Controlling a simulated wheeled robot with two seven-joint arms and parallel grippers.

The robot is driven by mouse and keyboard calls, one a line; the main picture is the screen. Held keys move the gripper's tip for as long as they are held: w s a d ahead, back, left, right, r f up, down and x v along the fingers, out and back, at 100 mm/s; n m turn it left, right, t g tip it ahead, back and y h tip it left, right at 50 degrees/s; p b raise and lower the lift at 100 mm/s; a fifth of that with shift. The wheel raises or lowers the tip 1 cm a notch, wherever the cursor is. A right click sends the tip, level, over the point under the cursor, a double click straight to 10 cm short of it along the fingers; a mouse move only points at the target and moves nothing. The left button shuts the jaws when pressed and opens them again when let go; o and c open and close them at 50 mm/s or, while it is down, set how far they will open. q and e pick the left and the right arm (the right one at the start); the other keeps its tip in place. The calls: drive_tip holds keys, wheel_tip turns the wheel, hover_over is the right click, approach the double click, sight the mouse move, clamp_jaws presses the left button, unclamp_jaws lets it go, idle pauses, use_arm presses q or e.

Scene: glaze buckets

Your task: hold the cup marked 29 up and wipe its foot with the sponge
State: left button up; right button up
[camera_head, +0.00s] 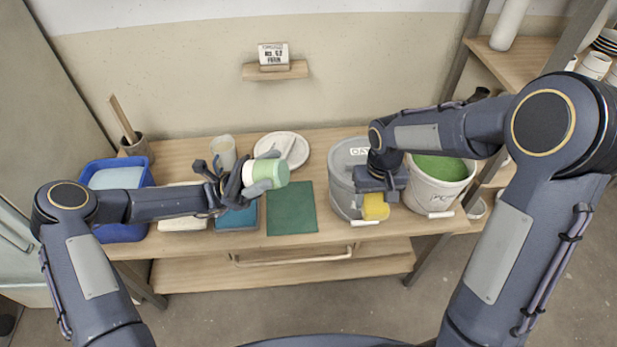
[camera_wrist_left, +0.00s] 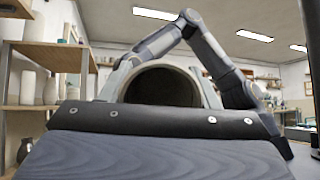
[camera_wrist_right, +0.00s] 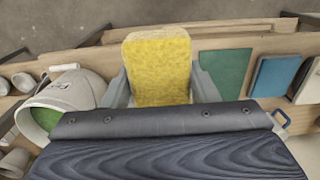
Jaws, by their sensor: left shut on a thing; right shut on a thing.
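A cup (camera_head: 271,171), green with a pale band, is held on its side above the table by my left gripper (camera_head: 250,176). No number can be read on it. In the left wrist view the cup (camera_wrist_left: 163,86) shows a round dark opening between the fingers. My left gripper is shut on the cup. My right gripper (camera_head: 378,192) is shut on a yellow sponge (camera_head: 375,208), held in front of the grey lidded bucket. The sponge (camera_wrist_right: 158,66) stands between both fingers in the right wrist view. Cup and sponge are well apart.
The grey lidded bucket (camera_head: 343,180) and a white bucket (camera_head: 437,192) with green glaze stand at the right. A blue tub (camera_head: 121,232) is at the left. A green mat (camera_head: 291,212) lies bare in the middle. A white plate (camera_head: 296,143) and a jug (camera_head: 224,150) stand behind.

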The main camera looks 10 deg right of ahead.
drive_tip(key=shift+s, duration=0.1)
drive_tip(key=shift+s+a+r, duration=0.15)
drive_tip(key=shift+s+a, duration=0.1)
drive_tip(key=shift+s, duration=0.05)
drive_tip(key=s+a+r+t+y, duration=0.1)
drive_tip(key=s+a+r+y, duration=0.2)
drive_tip(key=s+a+y, duration=0.1)
drive_tip(key=t+y, duration=0.3)
drive_tip(key=y, duration=0.6)
approach(283, 173)
drive_tip(key=shift+f+x, duration=0.2)
drive_tip(key=shift+x, duration=2.5)
drive_tip(key=shift+w+a+f, duration=0.2)
drive_tip(key=shift+w+a, duration=0.05)
drive_tip(key=shift+a, duration=0.2)
drive_tip(key=shift+r, duration=0.1)
